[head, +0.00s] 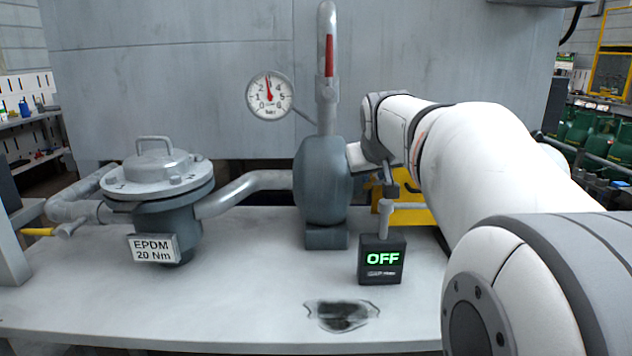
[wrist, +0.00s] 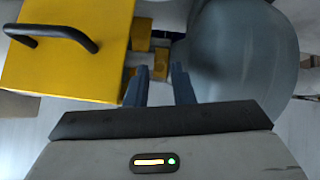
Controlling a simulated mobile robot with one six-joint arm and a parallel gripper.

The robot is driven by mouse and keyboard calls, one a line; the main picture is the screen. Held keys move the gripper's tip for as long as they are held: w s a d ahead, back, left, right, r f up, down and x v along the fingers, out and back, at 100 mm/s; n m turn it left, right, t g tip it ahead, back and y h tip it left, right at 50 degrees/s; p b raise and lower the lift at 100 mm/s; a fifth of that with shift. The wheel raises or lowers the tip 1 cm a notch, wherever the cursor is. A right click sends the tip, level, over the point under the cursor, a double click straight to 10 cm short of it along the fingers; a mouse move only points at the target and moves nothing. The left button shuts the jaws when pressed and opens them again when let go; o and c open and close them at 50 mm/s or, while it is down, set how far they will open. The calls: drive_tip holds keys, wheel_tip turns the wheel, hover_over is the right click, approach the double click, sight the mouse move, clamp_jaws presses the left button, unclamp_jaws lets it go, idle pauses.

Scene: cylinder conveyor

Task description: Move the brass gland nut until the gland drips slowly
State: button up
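In the wrist view my gripper (wrist: 160,68) points at the narrow gap between a yellow box and the rounded grey pump body (wrist: 230,50). Its two blue-grey fingers are apart, with nothing clearly held. Small brass-coloured parts (wrist: 160,62) show in the gap just beyond and between the fingertips. Which of them is the gland nut I cannot tell, and I cannot see contact. In the head view the pump (head: 322,180) stands mid-table. My arm reaches behind its right side, so the gripper and the gland are hidden there. No drip is visible.
The yellow box (wrist: 75,50) with a black handle crowds the left finger. A small black display (head: 383,260) reads OFF. A gauge (head: 270,95) stands left of the vertical pipe. A lidded vessel (head: 158,190) sits left. A dark stain (head: 342,315) marks the table front.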

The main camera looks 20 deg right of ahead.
drive_tip(key=shift+x, duration=0.95)
drive_tip(key=shift+c, duration=0.4)
clamp_jaws()
drive_tip(key=shift+f, duration=0.1)
